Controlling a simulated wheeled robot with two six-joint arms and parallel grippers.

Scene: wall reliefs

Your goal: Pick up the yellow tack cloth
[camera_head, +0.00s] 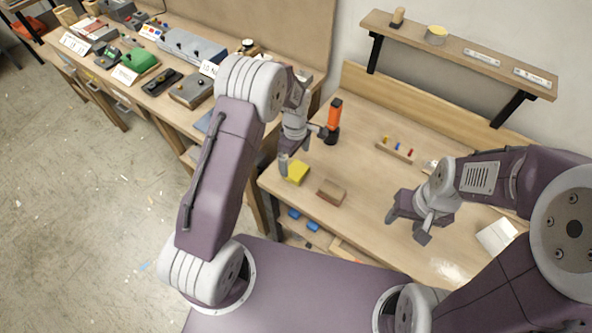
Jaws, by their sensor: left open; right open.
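The yellow tack cloth (297,173) lies folded on the wooden workbench (345,217), near its left front edge. My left gripper (298,160) is open and just above or beside the cloth; one finger hangs at the cloth's left and overlaps its edge in the picture. I cannot tell whether it touches the cloth. My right gripper (407,228) is open and empty over the right part of the bench, well away from the cloth.
A brown block (331,192) lies right of the cloth. An orange and black tool (333,118) stands behind it. A rack with small coloured pieces (394,150) is further back. White paper (496,236) lies at right. A wall shelf (460,50) hangs above.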

